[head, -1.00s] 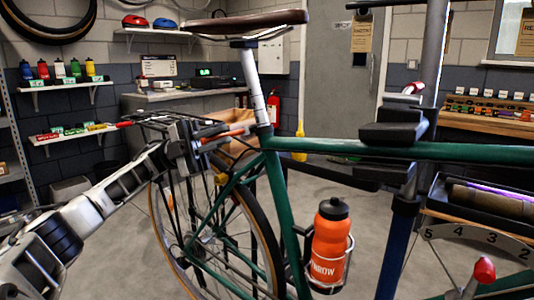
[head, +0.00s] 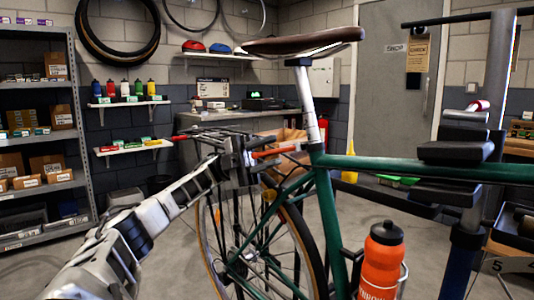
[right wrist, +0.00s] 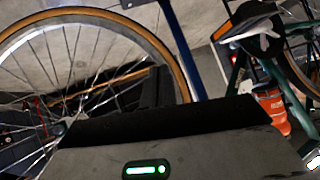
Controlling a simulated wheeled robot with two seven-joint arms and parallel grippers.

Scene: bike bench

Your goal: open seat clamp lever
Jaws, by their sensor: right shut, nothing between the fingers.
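The bike's green frame (head: 430,168) hangs in the stand, with the brown saddle (head: 305,42) on its silver seat post (head: 307,95). The red-orange seat clamp lever (head: 275,152) sticks out to the left from the seat post's base, roughly level. My left gripper (head: 246,150) is at the lever's left end, very close to it. The gap between its fingers is not clear, nor is whether they touch the lever. My right gripper (right wrist: 158,88) shows dark in the right wrist view, shut and empty, with a bike wheel behind it.
The stand's dark clamp (head: 455,152) and post (head: 462,250) stand at the right. An orange bottle (head: 381,262) sits on the frame. The rear wheel (head: 262,245) is below my left gripper. Shelves (head: 40,130) are at the left; open floor lies between.

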